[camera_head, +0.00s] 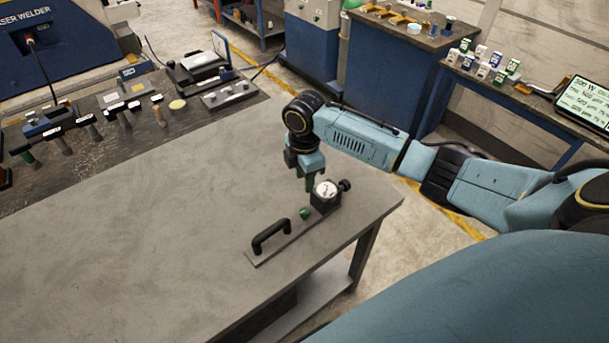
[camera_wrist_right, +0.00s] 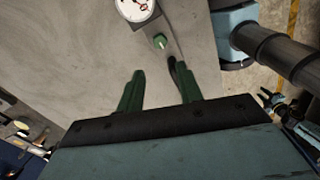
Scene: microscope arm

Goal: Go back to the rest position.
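My right gripper (camera_head: 309,184) points down over the grey table (camera_head: 150,220), close to a small fixture. In the right wrist view its two green fingers (camera_wrist_right: 158,82) stand apart with nothing between them. I cannot tell the exact height of the fingertips above the fixture. My left gripper is not in view.
A dark bench (camera_head: 85,150) with tools and small devices stands at the left. A blue cabinet (camera_head: 385,75) and a workbench with small boxes and a screen (camera_head: 585,103) are at the back right. The left and middle of the grey table are bare.

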